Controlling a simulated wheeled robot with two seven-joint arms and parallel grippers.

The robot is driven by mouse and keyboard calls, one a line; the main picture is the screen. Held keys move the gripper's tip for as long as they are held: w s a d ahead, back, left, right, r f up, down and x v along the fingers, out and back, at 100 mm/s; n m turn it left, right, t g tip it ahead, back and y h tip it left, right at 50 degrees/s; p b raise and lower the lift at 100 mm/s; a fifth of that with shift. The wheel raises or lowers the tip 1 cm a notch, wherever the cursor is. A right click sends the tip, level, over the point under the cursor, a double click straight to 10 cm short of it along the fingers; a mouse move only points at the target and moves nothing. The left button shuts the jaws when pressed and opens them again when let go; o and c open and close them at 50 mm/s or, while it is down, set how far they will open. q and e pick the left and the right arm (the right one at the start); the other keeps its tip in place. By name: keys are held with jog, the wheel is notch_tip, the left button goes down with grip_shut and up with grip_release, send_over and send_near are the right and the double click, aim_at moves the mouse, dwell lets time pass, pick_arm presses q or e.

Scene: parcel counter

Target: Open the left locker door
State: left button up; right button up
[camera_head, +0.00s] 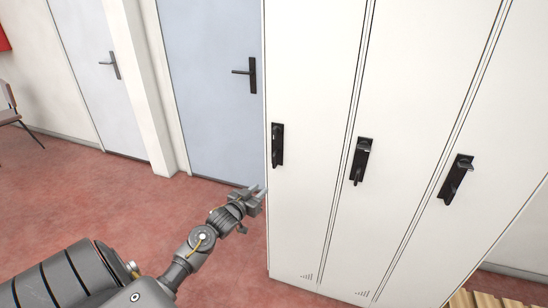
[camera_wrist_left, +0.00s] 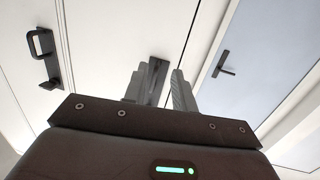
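The left locker door (camera_head: 313,120) is white and shut, the leftmost of three in the head view. Its dark handle (camera_head: 277,146) is upright near the door's left edge. My left gripper (camera_head: 261,191) is below and slightly left of this handle in the head view, with its fingers apart and pointing toward the locker. In the left wrist view the dark handle (camera_wrist_left: 157,80) shows between the two spread fingers of my left gripper (camera_wrist_left: 156,90). I cannot tell whether they touch it; nothing is visibly clamped. My right gripper is not in view.
The middle handle (camera_head: 360,161) and right handle (camera_head: 456,180) are on shut doors. A blue door (camera_head: 212,70) stands left of the lockers, with a paler door (camera_head: 95,70) farther left. A chair (camera_head: 14,112) is at the far left. The red floor (camera_head: 110,205) is clear there.

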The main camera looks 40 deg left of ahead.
pick_arm(q)
jog(key=t, duration=0.1)
send_near(274, 165)
jog(key=w, duration=0.3)
jog(key=w+a+r+p, duration=0.1)
jog(key=w, duration=0.3)
jog(key=w+a, duration=0.1)
jog(key=w, duration=0.2)
jog(key=shift+w+r, duration=0.2)
jog(key=shift+r, duration=0.05)
grip_shut()
